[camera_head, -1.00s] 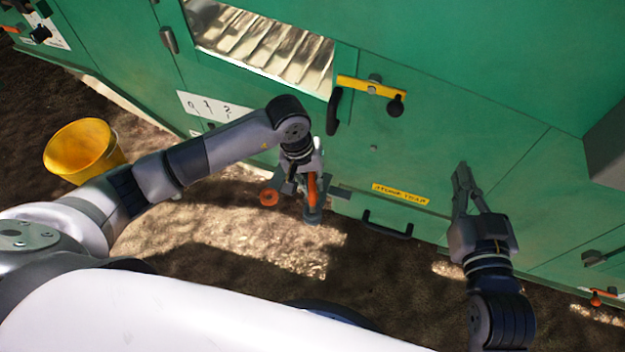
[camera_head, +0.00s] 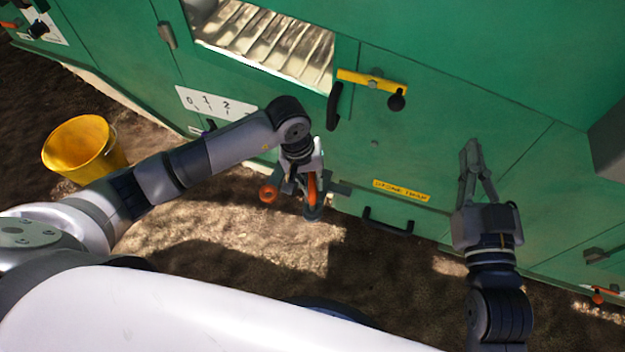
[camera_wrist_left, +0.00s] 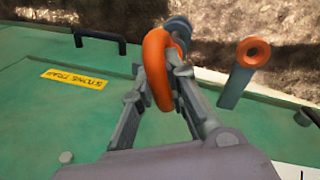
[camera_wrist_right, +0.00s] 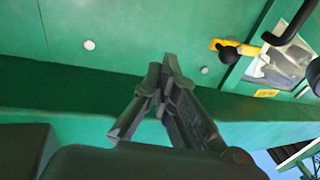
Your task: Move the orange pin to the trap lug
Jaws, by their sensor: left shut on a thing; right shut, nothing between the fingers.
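The orange pin (camera_head: 312,187) shows as an orange ring in the fingers of my left gripper (camera_head: 308,196), low at the front of the green machine. In the left wrist view the closed fingers (camera_wrist_left: 167,68) hold the orange ring (camera_wrist_left: 157,70); a grey-blue part (camera_wrist_left: 179,27) shows beyond the fingertips. Whether the pin sits in a lug is hidden. A yellow stone trap label (camera_head: 401,190) is on the green panel, above a black handle (camera_head: 388,221). I cannot make out the trap lug for sure. My right gripper (camera_head: 471,146) is shut and empty before the panel.
A grey post with an orange end (camera_wrist_left: 253,55) stands beside the left gripper; its orange end also shows in the head view (camera_head: 268,193). A yellow bar with a black knob (camera_head: 372,82) is on the machine above. A yellow bucket (camera_head: 80,150) stands on the soil at left.

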